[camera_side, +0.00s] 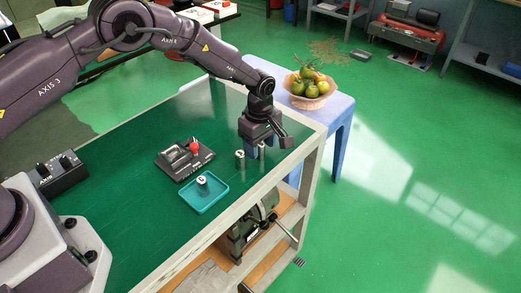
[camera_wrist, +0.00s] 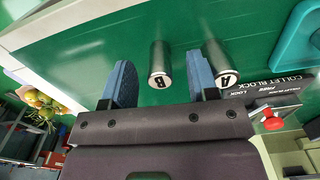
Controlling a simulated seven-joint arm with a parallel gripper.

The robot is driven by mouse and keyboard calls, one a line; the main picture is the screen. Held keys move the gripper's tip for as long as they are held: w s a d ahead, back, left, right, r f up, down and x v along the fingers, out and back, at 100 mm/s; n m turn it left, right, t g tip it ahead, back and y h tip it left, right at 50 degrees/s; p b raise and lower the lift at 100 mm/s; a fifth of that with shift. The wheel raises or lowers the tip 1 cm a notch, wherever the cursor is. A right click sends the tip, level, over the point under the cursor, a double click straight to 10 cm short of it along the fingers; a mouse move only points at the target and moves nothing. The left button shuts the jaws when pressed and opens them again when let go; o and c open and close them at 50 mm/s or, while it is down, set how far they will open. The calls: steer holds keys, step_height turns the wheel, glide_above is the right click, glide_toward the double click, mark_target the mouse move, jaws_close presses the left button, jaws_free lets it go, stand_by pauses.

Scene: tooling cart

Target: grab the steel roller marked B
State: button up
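The steel roller marked B (camera_wrist: 160,66) stands on the green cart top, between my two blue-padded fingers in the wrist view. A gap shows on each side of it. My gripper (camera_wrist: 157,80) is open and points down over it. In the side view my gripper (camera_side: 263,143) is at the cart's far right corner, with the B roller (camera_side: 261,152) partly hidden beneath it. A second roller, marked A (camera_wrist: 221,64), stands just outside the right finger in the wrist view. It also shows left of my gripper in the side view (camera_side: 240,160).
A third roller (camera_side: 202,185) stands in a teal tray (camera_side: 211,205). A black collet block with a red knob (camera_side: 195,147) is behind the tray. A fruit bowl (camera_side: 308,100) is on a separate table beyond the cart edge.

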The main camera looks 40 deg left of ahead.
jaws_close()
steer(key=shift+r, duration=0.2)
